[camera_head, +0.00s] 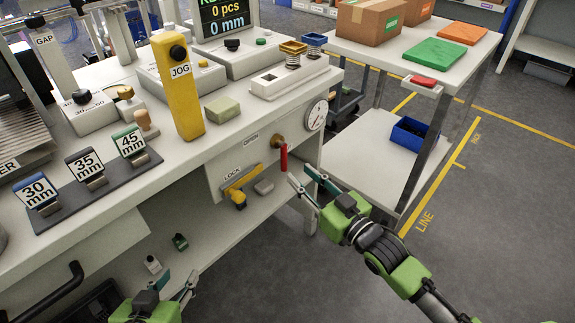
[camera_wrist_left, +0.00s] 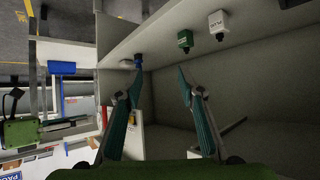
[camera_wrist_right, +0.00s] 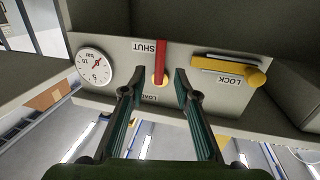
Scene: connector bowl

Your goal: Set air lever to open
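The red air lever (camera_head: 284,158) hangs straight down from its brass pivot on the bench's front panel, below and right of the OPEN label (camera_head: 250,140). In the right wrist view, which is upside down, the red lever (camera_wrist_right: 160,58) lies beside the SHUT label (camera_wrist_right: 139,46). My right gripper (camera_head: 301,176) is open and empty, just right of the lever's lower end. In its wrist view the lever appears between and beyond the fingertips (camera_wrist_right: 159,72); contact cannot be told. My left gripper (camera_head: 178,278) is open and empty near the lower shelf, with its fingertips (camera_wrist_left: 160,70) apart.
A yellow LOCK handle (camera_head: 240,180) sits left of the lever, and a round gauge (camera_head: 317,115) to its upper right. Green (camera_wrist_left: 185,40) and white (camera_wrist_left: 217,23) connectors stand on the lower shelf. A white cart (camera_head: 365,180) stands right of the bench.

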